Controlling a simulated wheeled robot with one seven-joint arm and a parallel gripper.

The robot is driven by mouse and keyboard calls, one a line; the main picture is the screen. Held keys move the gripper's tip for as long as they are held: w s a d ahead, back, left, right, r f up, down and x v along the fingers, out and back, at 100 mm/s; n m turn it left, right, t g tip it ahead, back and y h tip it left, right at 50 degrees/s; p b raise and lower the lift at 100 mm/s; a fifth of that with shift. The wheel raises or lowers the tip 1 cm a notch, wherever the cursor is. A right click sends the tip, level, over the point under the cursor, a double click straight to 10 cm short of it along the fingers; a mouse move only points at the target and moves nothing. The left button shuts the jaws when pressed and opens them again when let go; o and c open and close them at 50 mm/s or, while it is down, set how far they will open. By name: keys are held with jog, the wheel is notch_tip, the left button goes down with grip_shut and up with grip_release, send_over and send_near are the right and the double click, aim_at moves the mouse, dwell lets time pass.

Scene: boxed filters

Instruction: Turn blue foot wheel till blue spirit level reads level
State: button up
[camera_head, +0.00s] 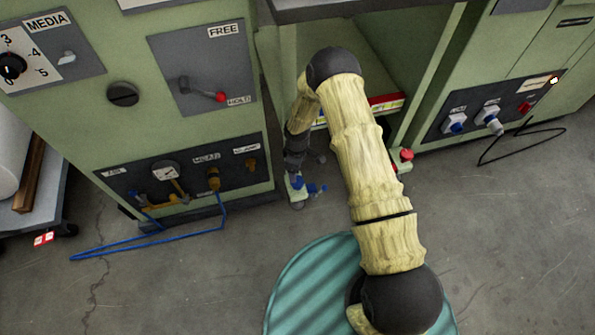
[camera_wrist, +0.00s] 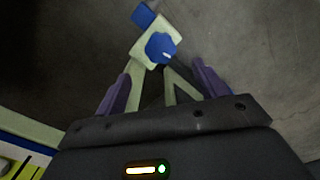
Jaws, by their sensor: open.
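The blue foot wheel (camera_wrist: 160,47) shows in the wrist view as a lobed blue knob with a small pale mark, on a pale green bracket (camera_wrist: 146,53). A blue block (camera_wrist: 143,15) sits at the bracket's far end. My gripper (camera_wrist: 161,71) has its two purple fingers spread, one on each side of the bracket; the wheel appears just beyond the fingertips, and contact cannot be told. In the head view, small blue parts (camera_head: 316,188) show low by the machine's foot near my gripper (camera_head: 296,192). I cannot make out the blue spirit level or its bubble.
A red knob (camera_head: 406,155) stands at the opening's right side. The green cabinet (camera_head: 130,120) with panels is on the left, another panel (camera_head: 490,115) on the right. A blue hose (camera_head: 150,240) and a black cable (camera_head: 520,140) lie on otherwise open concrete floor.

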notch_tip(320, 180, up, 8)
jog(key=p, duration=0.2)
jog(key=shift+d+f, duration=0.1)
jog(key=shift+d, duration=0.05)
dwell(0.5)
